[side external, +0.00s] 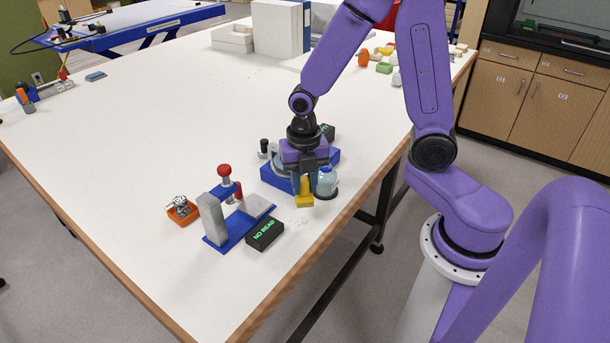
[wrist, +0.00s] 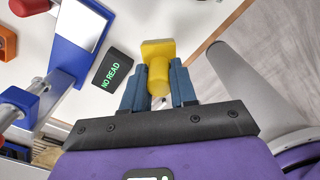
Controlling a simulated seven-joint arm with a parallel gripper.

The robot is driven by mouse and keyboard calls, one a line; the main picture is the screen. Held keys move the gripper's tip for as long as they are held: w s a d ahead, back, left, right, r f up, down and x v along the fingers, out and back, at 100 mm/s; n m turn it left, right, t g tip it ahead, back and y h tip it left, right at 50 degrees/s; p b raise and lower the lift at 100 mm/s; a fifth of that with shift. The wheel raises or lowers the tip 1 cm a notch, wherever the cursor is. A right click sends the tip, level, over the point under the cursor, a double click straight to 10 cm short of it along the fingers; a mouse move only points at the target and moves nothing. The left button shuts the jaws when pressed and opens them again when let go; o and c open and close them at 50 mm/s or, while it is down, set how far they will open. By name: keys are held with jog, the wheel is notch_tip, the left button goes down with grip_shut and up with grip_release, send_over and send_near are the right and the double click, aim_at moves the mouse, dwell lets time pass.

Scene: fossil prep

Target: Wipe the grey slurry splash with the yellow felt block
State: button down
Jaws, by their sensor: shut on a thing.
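My gripper (side external: 306,172) points down near the table's right edge and is shut on the yellow felt block. The block (side external: 304,200) has a square base and an upright round handle. In the wrist view the fingers (wrist: 158,88) stand on both sides of the handle, and the block (wrist: 158,48) shows beyond them. I cannot tell whether its base touches the table. Faint grey specks, possibly the slurry splash (side external: 305,221), lie on the white table just in front of the block. They are too small to make out clearly.
A blue stand (side external: 232,228) with a grey block and red knob, and a black "NO READ" display (side external: 265,234), stand left of the block. A glass flask (side external: 326,182) is close on its right. An orange tray (side external: 184,212) lies farther left. The table's front is clear.

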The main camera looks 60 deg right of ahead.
aim_at(300, 198)
jog(key=shift+f, duration=2)
notch_tip(300, 198, down, 2)
jog(key=shift+f, duration=0.1)
jog(key=shift+a, duration=0.8)
jog(key=shift+a+f, duration=0.1)
jog(key=shift+a, duration=1.2)
jog(key=shift+d, duration=2.15)
jog(key=shift+r, duration=4.2)
